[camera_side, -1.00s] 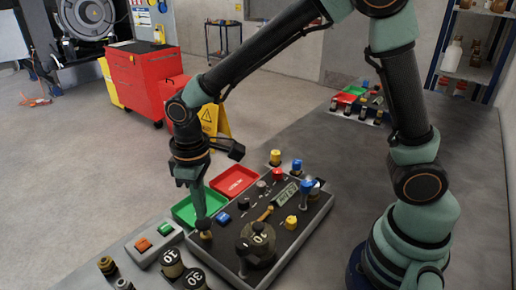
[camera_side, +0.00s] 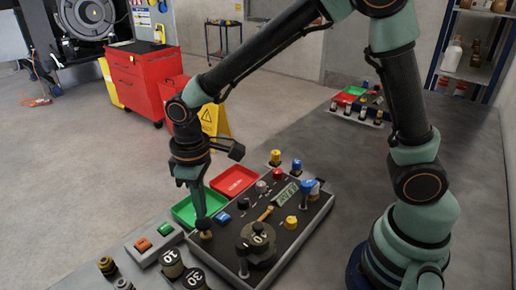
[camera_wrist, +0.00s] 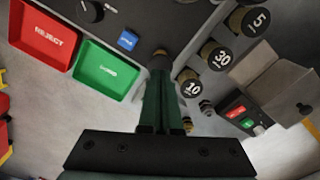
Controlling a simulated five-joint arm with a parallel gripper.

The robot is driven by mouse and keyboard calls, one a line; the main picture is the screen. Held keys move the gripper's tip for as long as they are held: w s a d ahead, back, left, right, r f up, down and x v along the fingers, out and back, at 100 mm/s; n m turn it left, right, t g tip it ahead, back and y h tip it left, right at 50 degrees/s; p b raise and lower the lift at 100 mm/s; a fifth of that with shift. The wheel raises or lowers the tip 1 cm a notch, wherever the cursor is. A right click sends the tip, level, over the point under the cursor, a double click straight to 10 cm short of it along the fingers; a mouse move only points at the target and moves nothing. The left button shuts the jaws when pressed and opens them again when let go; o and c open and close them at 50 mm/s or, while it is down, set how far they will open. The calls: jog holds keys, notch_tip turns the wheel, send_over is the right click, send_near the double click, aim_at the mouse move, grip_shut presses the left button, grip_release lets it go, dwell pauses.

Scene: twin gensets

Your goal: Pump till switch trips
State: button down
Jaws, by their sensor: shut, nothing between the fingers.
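A grey control panel (camera_side: 225,250) with a black face lies on the bench. A small brass plunger (camera_side: 206,235) stands at its near left corner; it also shows in the wrist view (camera_wrist: 159,60). My gripper (camera_side: 202,222) is shut and points down, its tips on or just above the plunger; I cannot tell if they touch. In the wrist view my gripper (camera_wrist: 160,80) has its fingers together, with nothing between them. A display (camera_side: 286,193) on the panel shows digits too small to read. Which part is the switch I cannot tell.
A green tray (camera_side: 184,212) and a red reject tray (camera_side: 234,180) lie beside the panel. Loose weights marked 10 (camera_side: 171,258) and 30 (camera_side: 194,280) stand at the front left, near a grey box with orange and green buttons (camera_side: 155,238).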

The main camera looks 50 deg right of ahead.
jog(key=shift+f, duration=0.1)
jog(key=shift+f, duration=1.75)
jog(key=shift+r, duration=1.65)
jog(key=shift+f, duration=0.15)
jog(key=shift+r, duration=1.55)
